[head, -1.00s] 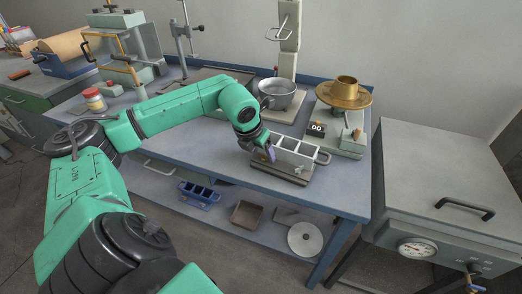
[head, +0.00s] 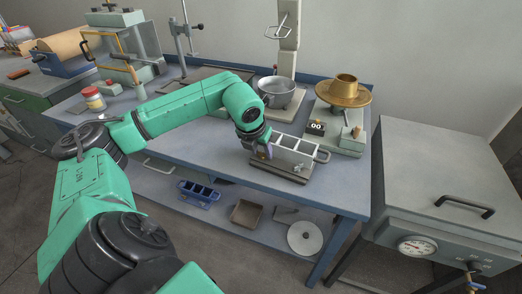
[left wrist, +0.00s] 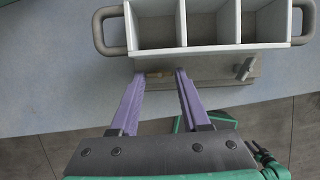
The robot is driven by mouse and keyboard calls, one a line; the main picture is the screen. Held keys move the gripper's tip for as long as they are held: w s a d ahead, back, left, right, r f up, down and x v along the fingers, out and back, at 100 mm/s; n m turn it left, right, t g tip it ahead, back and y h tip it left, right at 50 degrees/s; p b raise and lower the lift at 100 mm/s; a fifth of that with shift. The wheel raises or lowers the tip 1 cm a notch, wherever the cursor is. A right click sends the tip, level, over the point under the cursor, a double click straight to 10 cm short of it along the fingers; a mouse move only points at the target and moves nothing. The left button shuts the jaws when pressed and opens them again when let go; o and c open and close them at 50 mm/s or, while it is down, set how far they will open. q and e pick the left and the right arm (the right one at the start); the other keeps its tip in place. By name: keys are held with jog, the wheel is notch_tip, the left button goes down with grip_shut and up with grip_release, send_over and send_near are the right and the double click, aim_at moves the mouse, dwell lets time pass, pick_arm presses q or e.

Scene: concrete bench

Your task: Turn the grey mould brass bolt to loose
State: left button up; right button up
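The grey mould (head: 296,148), an open-topped block with several compartments and a loop handle at each end, sits on a grey base plate on the bench. The left wrist view shows its compartments and near wall (left wrist: 210,48) at the top. A small brass bolt (left wrist: 158,73) shows low at the mould's near side, its shape hard to make out. My left gripper (head: 262,151) is at the mould's left part. In the left wrist view its purple fingers (left wrist: 159,76) stand apart, one on each side of the bolt, with gaps visible. My right gripper is not in view.
A grey lug (left wrist: 244,68) stands on the base plate right of my fingers. A blue mould (head: 199,193) lies on the lower shelf.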

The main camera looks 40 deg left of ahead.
pick_arm(q)
jog(key=shift+o, duration=1.2)
jog(key=v, duration=1.4)
jog(key=shift+r, duration=0.3)
jog(key=shift+s, duration=0.15)
